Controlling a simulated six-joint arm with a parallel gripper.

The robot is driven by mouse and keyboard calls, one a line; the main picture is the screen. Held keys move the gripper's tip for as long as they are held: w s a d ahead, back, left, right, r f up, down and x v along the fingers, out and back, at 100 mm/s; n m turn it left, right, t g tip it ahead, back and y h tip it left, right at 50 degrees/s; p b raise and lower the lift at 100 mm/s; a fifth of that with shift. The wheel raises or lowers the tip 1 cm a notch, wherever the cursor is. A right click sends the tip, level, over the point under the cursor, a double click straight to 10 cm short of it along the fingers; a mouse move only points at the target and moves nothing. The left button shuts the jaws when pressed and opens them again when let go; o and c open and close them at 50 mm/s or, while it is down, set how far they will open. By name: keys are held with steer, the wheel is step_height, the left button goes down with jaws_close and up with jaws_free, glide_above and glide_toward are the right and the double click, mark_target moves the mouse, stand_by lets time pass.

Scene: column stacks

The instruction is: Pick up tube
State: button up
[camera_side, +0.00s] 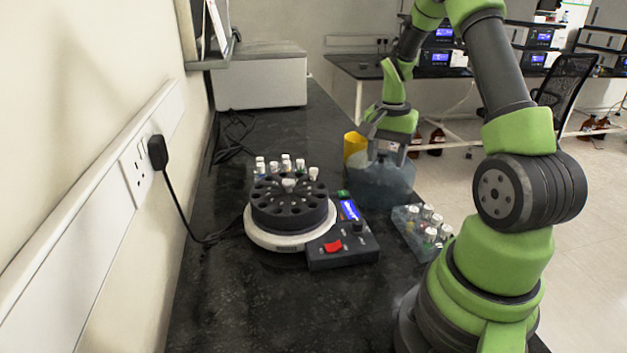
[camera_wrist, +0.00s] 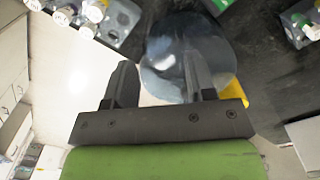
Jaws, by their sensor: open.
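Several white-capped tubes stand in a small clear rack (camera_side: 408,222) at the right of the bench. More tubes, such as one with a white cap (camera_side: 313,173), stand in or behind the round dark carousel (camera_side: 290,208). Which tube is meant cannot be told. My gripper (camera_side: 387,155) is above the bluish translucent basin (camera_side: 378,187), away from both groups of tubes. In the wrist view my gripper (camera_wrist: 160,78) has its fingers apart with nothing between them, and the basin (camera_wrist: 168,55) lies beyond. The rack (camera_wrist: 122,22) shows at the top left there.
The carousel sits on a white base beside a control box (camera_side: 343,248) with a red switch. A yellow container (camera_side: 354,145) stands behind the basin. A power cable (camera_side: 183,205) runs from the wall at left. The front of the black bench (camera_side: 240,310) is clear.

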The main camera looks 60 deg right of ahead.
steer(key=w+a+r+m, duration=0.3)
steer(key=w+m, duration=0.5)
steer(key=m, duration=0.7)
glide_toward(314, 169)
steer(key=shift+s+d+f, duration=0.1)
steer(key=shift+s+d, duration=0.05)
steer(key=shift+d, duration=0.05)
steer(key=shift+a+m, duration=0.15)
steer(key=shift+m, duration=0.25)
step_height(314, 169, down, 10)
steer(key=shift+a+r, duration=0.1)
steer(key=shift+r, duration=0.05)
jaws_close()
